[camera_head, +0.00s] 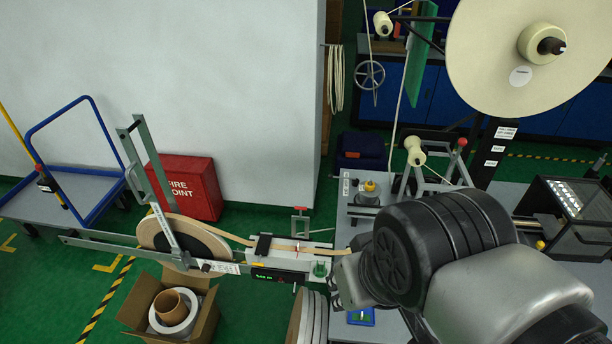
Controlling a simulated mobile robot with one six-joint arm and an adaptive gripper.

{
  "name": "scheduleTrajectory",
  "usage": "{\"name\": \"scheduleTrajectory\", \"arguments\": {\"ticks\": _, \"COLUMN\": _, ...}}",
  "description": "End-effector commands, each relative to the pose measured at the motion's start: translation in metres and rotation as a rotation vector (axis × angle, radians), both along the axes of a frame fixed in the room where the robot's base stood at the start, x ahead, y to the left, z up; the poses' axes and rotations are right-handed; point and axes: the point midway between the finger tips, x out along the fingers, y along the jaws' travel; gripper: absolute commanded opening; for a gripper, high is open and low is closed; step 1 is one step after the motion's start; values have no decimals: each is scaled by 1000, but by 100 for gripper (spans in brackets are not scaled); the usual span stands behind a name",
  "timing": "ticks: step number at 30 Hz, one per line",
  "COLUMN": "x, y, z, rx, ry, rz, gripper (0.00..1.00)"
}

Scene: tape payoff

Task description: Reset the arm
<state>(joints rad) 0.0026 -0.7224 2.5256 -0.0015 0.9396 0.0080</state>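My arm fills the lower right of the head view, with a large black ribbed joint and grey links. What looks like part of my gripper (348,283) shows as a grey piece left of the black joint, beside the bench edge. Its fingers are mostly hidden behind my arm, so I cannot tell whether they are open or shut, or whether they hold anything.
A tape reel (170,232) on a grey frame feeds a tan strip to a small white bed (290,256). A large cream disc (500,60) stands upper right. An open carton (140,312), red fire box (185,188), blue trolley (88,186) and black case (560,225) stand around.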

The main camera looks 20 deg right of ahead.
Motion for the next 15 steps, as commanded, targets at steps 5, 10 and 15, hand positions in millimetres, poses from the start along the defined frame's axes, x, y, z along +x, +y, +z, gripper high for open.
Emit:
{"name": "scheduleTrajectory", "arguments": {"ticks": 5, "x": -7, "y": 0, "z": -3, "rx": -4, "ry": -10, "rz": 8, "gripper": 25}}
{"name": "scheduleTrajectory", "arguments": {"ticks": 10, "x": -7, "y": 0, "z": -3, "rx": -4, "ry": -9, "rz": 8, "gripper": 25}}
{"name": "scheduleTrajectory", "arguments": {"ticks": 15, "x": -7, "y": 0, "z": -15, "rx": -3, "ry": -9, "rz": 7, "gripper": 25}}
